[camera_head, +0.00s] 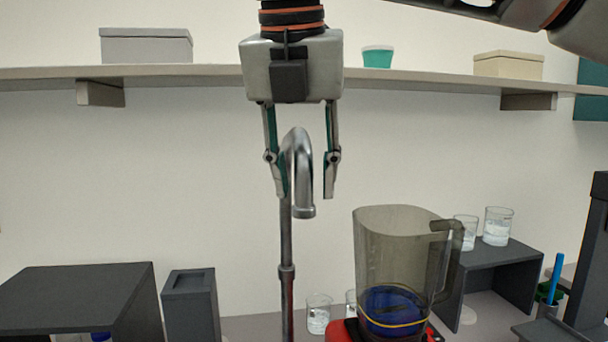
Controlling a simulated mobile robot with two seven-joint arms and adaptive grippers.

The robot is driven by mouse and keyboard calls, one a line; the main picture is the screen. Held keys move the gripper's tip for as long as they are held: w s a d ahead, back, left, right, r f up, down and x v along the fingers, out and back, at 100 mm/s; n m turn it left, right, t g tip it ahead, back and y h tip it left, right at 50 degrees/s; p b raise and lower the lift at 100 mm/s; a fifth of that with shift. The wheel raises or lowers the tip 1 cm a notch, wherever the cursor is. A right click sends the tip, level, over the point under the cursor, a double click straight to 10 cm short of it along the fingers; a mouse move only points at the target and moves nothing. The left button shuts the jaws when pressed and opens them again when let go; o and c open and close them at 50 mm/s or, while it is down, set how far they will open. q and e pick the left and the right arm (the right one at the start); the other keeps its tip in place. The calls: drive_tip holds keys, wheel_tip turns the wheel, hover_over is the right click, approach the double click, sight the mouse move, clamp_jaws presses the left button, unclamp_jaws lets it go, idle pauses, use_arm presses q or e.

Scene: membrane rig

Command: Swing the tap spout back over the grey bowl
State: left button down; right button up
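The tap spout (303,170) is a grey metal gooseneck on a tall thin riser (287,240). Its bent end points down, to the right of the riser and towards me. My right gripper (305,193) points down from above with its two fingers apart. The spout's bend shows between the fingers. The left finger overlaps the riser in the picture; I cannot tell whether either finger touches the tap. I cannot make out a grey bowl in this view; the bottom edge cuts off the lower part of the tap. My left gripper is out of view.
A clear jug (388,250) with dark blue contents stands on a red base to the right of the tap. Glass beakers (318,313) stand low behind. Dark stands (80,290) are at left and right (500,258). A wall shelf (400,77) with boxes runs behind my gripper.

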drive_tip(key=v, duration=1.2)
drive_tip(key=shift+f, duration=0.1)
idle(0.4)
